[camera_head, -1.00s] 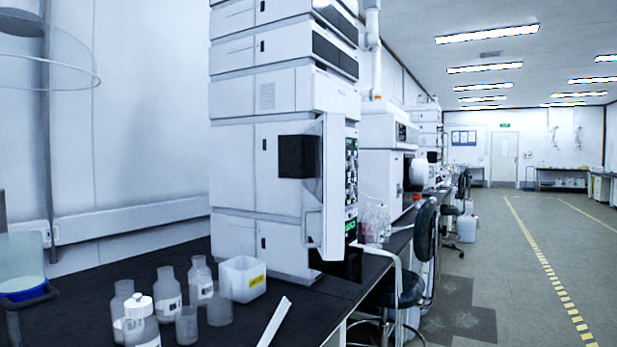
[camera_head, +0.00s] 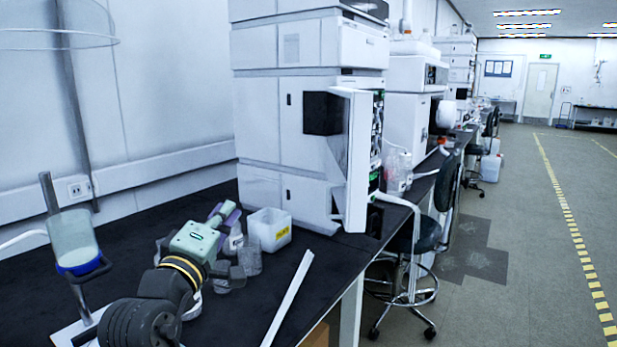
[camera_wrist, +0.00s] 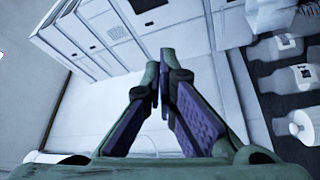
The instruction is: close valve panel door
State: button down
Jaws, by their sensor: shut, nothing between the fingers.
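The valve panel door (camera_head: 355,160) is a tall white panel on the front right of the chromatography stack (camera_head: 262,115). It stands open, swung out from the stack, with the valve panel's (camera_head: 376,135) dark fittings and green lights showing beside it. My gripper (camera_head: 225,210) is over the bench, left of the door and well apart from it, near the small bottles. In the wrist view my gripper's purple-padded fingers (camera_wrist: 165,75) come together at the tips with nothing held. The stack's white fronts (camera_wrist: 85,40) show tilted beyond them; I cannot make out the door there.
A white tub with a yellow label (camera_head: 270,230) and small bottles (camera_head: 248,262) stand between my gripper and the stack. A white strip (camera_head: 288,300) lies on the black bench. A blue-based cylinder (camera_head: 75,245) stands at left. A stool (camera_head: 415,235) stands by the bench edge.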

jog(key=s+d+g+h+p, duration=0.1)
jog(key=s+d+g+h, duration=0.1)
jog(key=d+g+h, duration=0.3)
jog(key=w+d+t+p, duration=0.1)
jog(key=w+d+p, duration=0.2)
jog(key=w+d, duration=0.6)
jog(key=shift+w+f+h+p, duration=0.3)
jog(key=shift+w, duration=0.3)
jog(key=shift+d, duration=0.15)
